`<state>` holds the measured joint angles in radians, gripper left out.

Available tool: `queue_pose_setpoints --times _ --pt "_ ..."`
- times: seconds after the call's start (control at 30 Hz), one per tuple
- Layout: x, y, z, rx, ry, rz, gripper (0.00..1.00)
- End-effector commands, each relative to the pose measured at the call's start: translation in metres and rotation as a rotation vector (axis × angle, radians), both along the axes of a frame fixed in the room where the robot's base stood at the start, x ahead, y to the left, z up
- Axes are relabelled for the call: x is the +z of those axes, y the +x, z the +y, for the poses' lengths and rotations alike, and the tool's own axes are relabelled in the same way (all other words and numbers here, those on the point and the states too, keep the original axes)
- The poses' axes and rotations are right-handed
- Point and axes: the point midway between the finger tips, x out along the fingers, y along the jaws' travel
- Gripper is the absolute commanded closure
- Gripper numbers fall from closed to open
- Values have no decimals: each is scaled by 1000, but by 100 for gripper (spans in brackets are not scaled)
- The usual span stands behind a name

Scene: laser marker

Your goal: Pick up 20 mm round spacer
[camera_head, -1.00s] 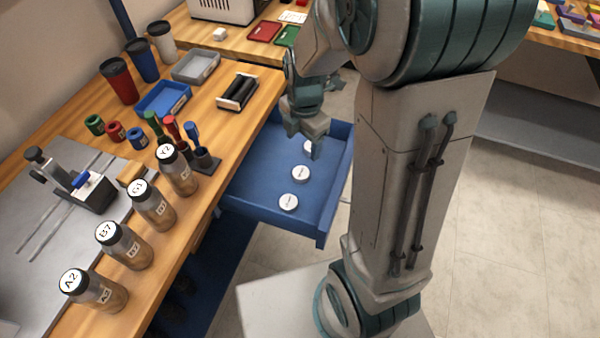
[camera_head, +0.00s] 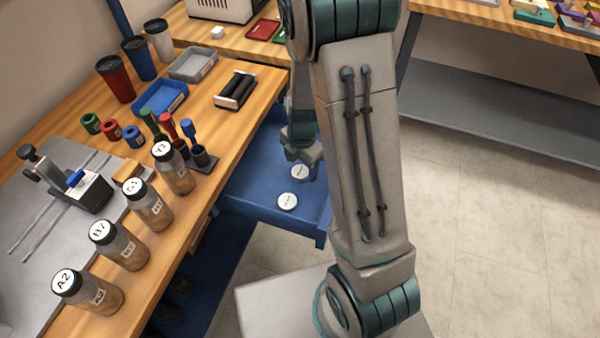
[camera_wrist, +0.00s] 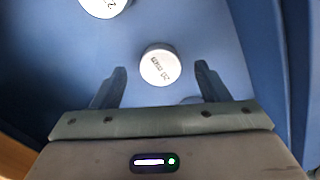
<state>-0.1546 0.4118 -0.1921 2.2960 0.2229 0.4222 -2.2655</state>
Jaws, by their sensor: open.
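The 20 mm round spacer (camera_wrist: 160,66) is a white disc with dark lettering, lying flat on the floor of the open blue drawer. In the wrist view it sits ahead of the gap between my fingertips. It appears to be the disc (camera_head: 300,172) just below my gripper in the head view. My gripper (camera_wrist: 160,80) is open and empty, its two dark fingers apart on either side. In the head view my gripper (camera_head: 303,156) hangs over the drawer, pointing down. I cannot tell its exact height above the spacer.
A second white disc (camera_head: 288,201) lies nearer the drawer front; a third (camera_wrist: 192,100) is mostly hidden behind my gripper's palm. The blue drawer (camera_head: 262,200) has raised walls. The wooden bench (camera_head: 215,125) beside it holds bottles, cups and trays.

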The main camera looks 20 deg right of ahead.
Motion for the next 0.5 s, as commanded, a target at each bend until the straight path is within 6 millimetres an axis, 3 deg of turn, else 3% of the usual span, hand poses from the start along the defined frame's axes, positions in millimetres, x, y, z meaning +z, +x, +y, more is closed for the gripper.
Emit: queue_pose_setpoints --times 0.13,0.43,0.5 --pt "-18 0 1 0 1 3 32" --pt "-21 0 1 0 0 -1 32" --pt "-21 0 1 0 0 -1 48"
